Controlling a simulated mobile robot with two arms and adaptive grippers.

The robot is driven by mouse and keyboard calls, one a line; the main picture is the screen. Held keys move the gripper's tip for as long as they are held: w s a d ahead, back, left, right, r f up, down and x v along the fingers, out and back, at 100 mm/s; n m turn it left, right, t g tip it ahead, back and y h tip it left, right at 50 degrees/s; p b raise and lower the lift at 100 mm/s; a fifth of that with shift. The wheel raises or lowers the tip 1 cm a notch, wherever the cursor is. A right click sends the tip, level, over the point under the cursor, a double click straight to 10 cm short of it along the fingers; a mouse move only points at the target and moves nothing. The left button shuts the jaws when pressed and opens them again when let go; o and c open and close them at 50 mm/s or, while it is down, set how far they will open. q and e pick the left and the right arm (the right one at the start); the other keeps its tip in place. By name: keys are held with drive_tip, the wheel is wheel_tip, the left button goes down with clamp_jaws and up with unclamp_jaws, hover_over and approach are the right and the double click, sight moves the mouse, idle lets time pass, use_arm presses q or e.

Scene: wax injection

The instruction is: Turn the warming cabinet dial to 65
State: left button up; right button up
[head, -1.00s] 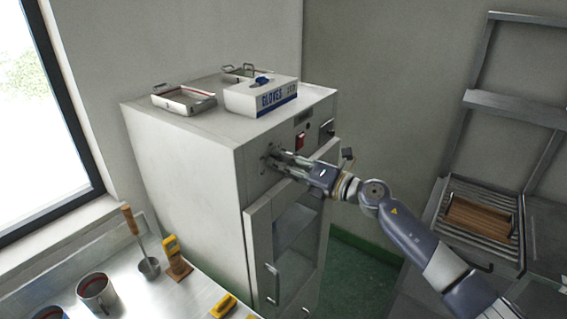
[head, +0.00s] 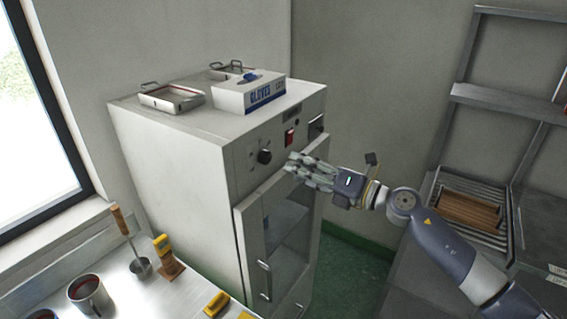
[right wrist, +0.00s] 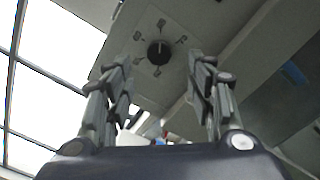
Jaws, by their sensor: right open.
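The warming cabinet (head: 175,150) is a tall pale box with a glass-fronted door. Its black dial (head: 264,156) sits on the upper front panel and is uncovered in the head view. In the right wrist view the dial (right wrist: 158,52) shows between my fingers, with marks around it that are too small to read surely. My right gripper (head: 290,170) is open and empty, in front of the panel, to the right of the dial and apart from it. It also shows in the right wrist view (right wrist: 160,80). My left gripper is not in view.
A red switch (head: 289,137) is right of the dial. The cabinet door (head: 252,240) with handles is below. A glove box (head: 250,93) and metal trays (head: 171,97) lie on top. A bench with pots (head: 88,295) stands at lower left; a rack (head: 470,210) stands right.

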drive_tip(key=shift+v, duration=1.9)
